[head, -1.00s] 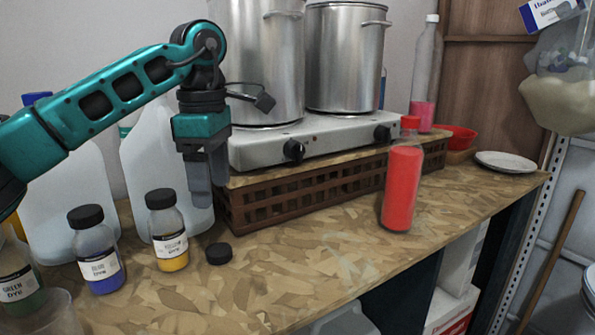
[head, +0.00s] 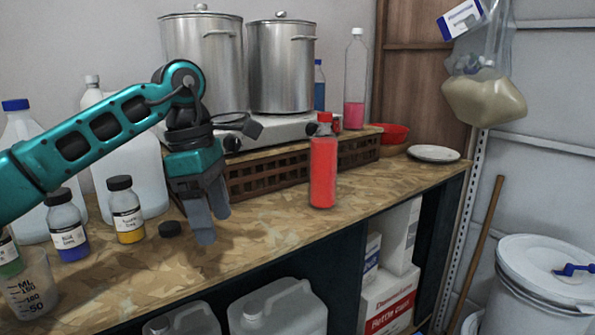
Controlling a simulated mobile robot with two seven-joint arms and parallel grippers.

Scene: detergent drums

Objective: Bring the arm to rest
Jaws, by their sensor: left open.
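My left arm reaches in from the left in the head view. Its teal left gripper (head: 212,222) hangs over the worktop with the dark fingers pointing down. It is open, with nothing seen between the fingers. It is to the right of a small black cap (head: 170,229) and a yellow dye bottle (head: 127,214), apart from both as far as I can tell. My right gripper is not in view.
A red-filled bottle (head: 322,167) stands upright near the worktop's (head: 290,228) front edge. Two steel pots (head: 281,68) sit on a white stove behind. A blue dye bottle (head: 67,230), a measuring cup (head: 34,287) and white jugs (head: 137,165) stand at left.

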